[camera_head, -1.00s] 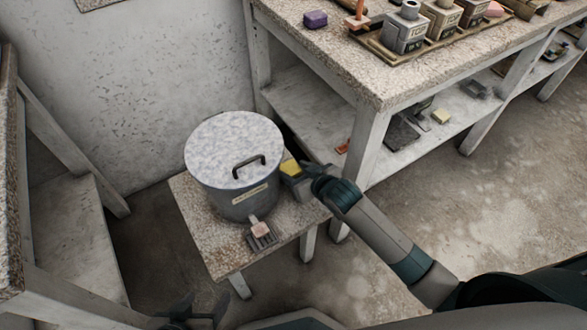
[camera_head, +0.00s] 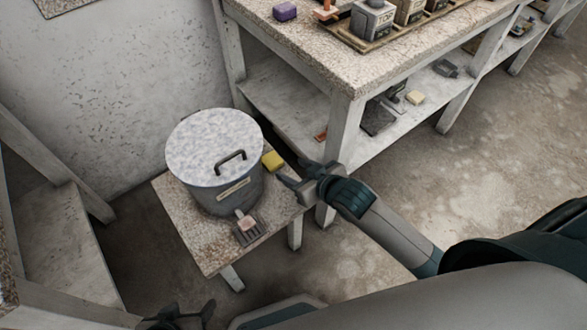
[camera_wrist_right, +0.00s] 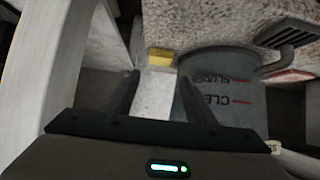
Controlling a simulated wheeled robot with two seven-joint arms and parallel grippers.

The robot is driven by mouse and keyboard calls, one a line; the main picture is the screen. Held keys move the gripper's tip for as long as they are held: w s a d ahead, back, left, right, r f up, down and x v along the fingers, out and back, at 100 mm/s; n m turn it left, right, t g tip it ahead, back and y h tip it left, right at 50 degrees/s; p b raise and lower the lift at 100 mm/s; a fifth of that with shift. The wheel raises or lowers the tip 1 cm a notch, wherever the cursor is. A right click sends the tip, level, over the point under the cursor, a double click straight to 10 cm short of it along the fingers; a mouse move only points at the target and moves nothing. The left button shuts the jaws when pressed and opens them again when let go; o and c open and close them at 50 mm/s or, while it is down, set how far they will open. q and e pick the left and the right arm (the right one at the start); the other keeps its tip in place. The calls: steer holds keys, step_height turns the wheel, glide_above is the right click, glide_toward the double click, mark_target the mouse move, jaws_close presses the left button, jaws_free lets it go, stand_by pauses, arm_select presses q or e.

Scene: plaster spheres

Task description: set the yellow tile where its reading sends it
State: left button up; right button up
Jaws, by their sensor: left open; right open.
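The yellow tile (camera_head: 272,160) is on the small speckled table (camera_head: 190,232), close beside the right side of the lidded grey bin (camera_head: 212,185). In the right wrist view the yellow tile (camera_wrist_right: 160,56) shows beyond and between my fingertips, near the bin wall (camera_wrist_right: 225,95) with upside-down lettering. My right gripper (camera_head: 292,172) is open and empty, just right of the tile and apart from it. My left gripper (camera_head: 183,318) is open at the bottom edge, away from the tile, partly cut off. No reading on the tile can be made out.
A small grey rack with a pinkish piece (camera_head: 247,226) stands in front of the bin. The tall workbench (camera_head: 310,60) has labelled blocks in a tray on top. Its lower shelf (camera_head: 285,115) holds a dark plate and a pale yellow block (camera_head: 415,97). Bench legs stand close to my right arm.

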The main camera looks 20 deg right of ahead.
steer(key=shift+s+f, duration=0.1)
steer(key=shift+s, duration=0.05)
steer(key=s+f+g, duration=0.2)
steer(key=s+f, duration=0.1)
steer(key=s, duration=0.8)
steer(key=s+f+m+g+h, duration=0.1)
steer(key=s+f+g, duration=0.2)
steer(key=s, duration=0.9)
steer(key=shift+s+f+h, duration=0.15)
steer(key=shift+f+h, duration=0.15)
steer(key=shift+f, duration=0.35)
steer(key=shift+o, duration=0.3)
steer(key=shift+d, duration=0.1)
